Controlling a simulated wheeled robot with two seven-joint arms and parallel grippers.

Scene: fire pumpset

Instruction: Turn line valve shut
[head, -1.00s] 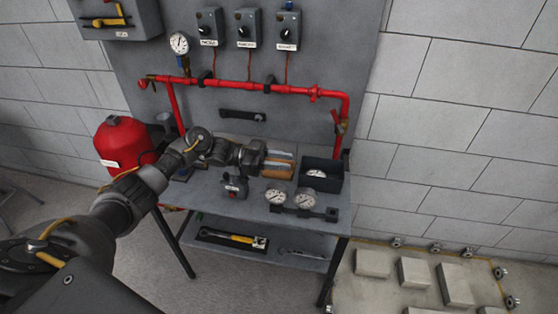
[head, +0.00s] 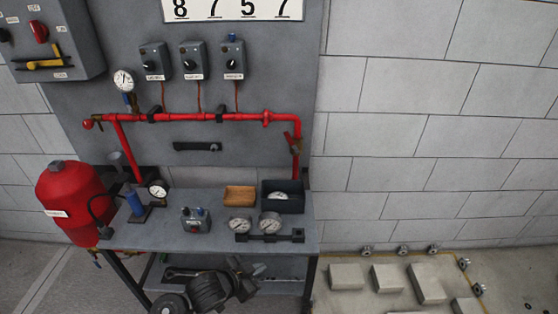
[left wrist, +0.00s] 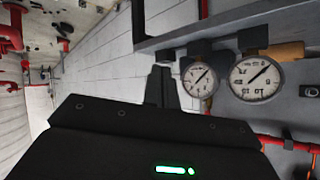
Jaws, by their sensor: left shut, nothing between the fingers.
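A red pipe (head: 190,118) runs across the grey back panel and bends down at its right end. A valve with a red lever (head: 294,143) sits on that downward leg; its lever looks slanted. Another red fitting (head: 88,124) is at the pipe's left end. I cannot tell which one is the line valve. My left gripper (head: 254,276) is low at the bench's front edge, well below the pipe and touching neither fitting. Its fingers (left wrist: 161,86) are shut and empty in the left wrist view. My right gripper is not in view.
The bench (head: 160,236) holds a wooden block (head: 239,196), a dark bin (head: 297,205), two gauges on a stand (head: 268,238), a switch box (head: 196,222) and a blue hand pump (head: 135,203). A red tank (head: 72,200) stands left. The wall at right is clear.

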